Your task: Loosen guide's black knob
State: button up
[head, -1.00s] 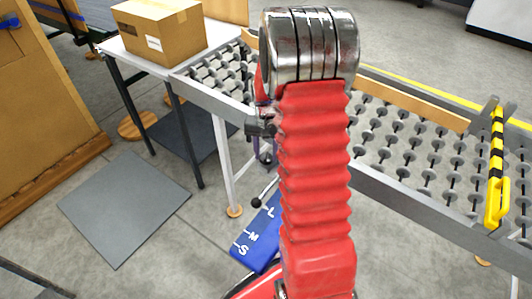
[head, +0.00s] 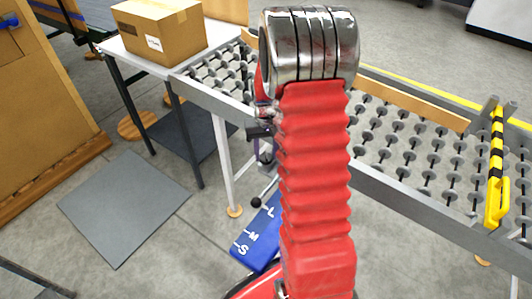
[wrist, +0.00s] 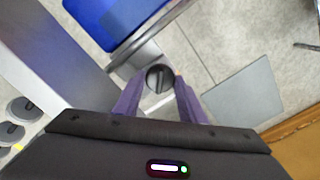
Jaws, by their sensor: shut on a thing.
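The round black knob (wrist: 160,78), with a raised bar across its face, sits between the two purple fingers of my gripper (wrist: 159,86) in the wrist view. My gripper is shut on it, one finger on each side. In the head view my gripper (head: 264,150) is partly hidden behind my red arm, beside the roller table's near side rail. The knob is too small and covered to make out clearly there. A grey metal bracket (wrist: 143,58) lies beside the knob in the wrist view.
The roller table (head: 400,135) runs behind my arm. A cardboard box (head: 158,30) stands on a white table at left. A grey mat (head: 124,208) lies on open floor.

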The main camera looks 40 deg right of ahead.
aim_at(266, 155)
jog(key=n, duration=0.4)
jog(key=shift+n, duration=2.3)
jog(key=o, duration=1)
jog(key=shift+o, duration=0.2)
jog(key=shift+r, duration=0.15)
notch_tip(266, 155, up, 14)
jog(key=shift+f, duration=0.25)
